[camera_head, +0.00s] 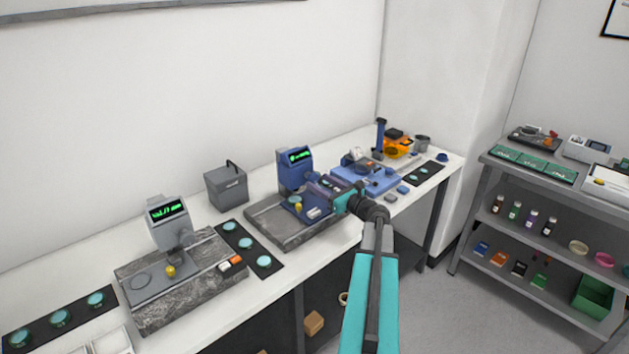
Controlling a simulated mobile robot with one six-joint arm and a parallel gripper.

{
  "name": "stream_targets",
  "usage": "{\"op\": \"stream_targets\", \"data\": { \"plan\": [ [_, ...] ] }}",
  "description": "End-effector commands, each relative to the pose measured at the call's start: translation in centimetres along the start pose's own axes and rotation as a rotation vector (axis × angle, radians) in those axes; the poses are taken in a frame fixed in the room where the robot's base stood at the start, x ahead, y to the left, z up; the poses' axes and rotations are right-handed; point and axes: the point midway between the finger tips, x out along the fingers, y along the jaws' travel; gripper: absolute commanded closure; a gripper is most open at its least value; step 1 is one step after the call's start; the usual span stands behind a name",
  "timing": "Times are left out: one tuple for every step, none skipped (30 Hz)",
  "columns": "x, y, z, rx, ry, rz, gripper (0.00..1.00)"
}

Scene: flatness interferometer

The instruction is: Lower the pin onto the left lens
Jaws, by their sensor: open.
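My arm reaches up from the bottom to the blue instrument (296,171) with a green display. My gripper (318,192) is open beside its lower front, by a yellow knob (298,208); I cannot tell whether it touches anything. Teal round lenses lie on black strips, one (96,299) at the left and one (246,243) between the instruments. I cannot make out the pin, nor which lens is the left one.
A grey box (226,187) stands behind the middle strip. Blue and orange equipment (394,147) and another dark strip (428,172) are at the bench's right end. A shelf unit (545,220) stands at the right, with open floor between.

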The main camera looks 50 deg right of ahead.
Motion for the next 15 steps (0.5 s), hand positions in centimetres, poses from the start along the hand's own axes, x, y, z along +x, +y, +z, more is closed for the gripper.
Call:
{"op": "stream_targets", "data": {
  "plan": [
    [0.7,-0.1,0.1,0.001,0.0,0.001,0.48],
    [1.0,-0.1,0.1,0.001,0.001,0.001,0.48],
    [1.3,-0.1,0.1,0.001,0.001,0.001,0.48],
    [1.5,-0.1,0.1,0.001,0.001,0.001,0.48],
    [1.7,-0.1,0.1,0.001,0.001,0.001,0.48],
    [1.9,-0.1,0.1,0.001,0.0,0.0,0.48],
    [2.0,-0.1,0.0,0.001,0.0,0.0,0.48],
    [2.1,-0.1,0.0,0.001,0.0,0.0,0.48],
    [2.2,-0.1,0.0,0.001,0.0,0.0,0.48],
    [2.3,0.0,0.0,0.001,0.0,0.0,0.48],
    [2.3,0.0,0.0,0.001,0.0,0.0,0.48],
    [2.3,0.0,0.0,0.0,0.0,-0.001,0.48],
    [2.3,0.0,0.0,0.0,0.0,-0.001,0.48],
    [2.3,0.0,0.0,0.0,0.0,-0.001,0.48],
    [2.3,0.0,0.0,0.0,0.0,-0.001,0.48]
  ]
}}
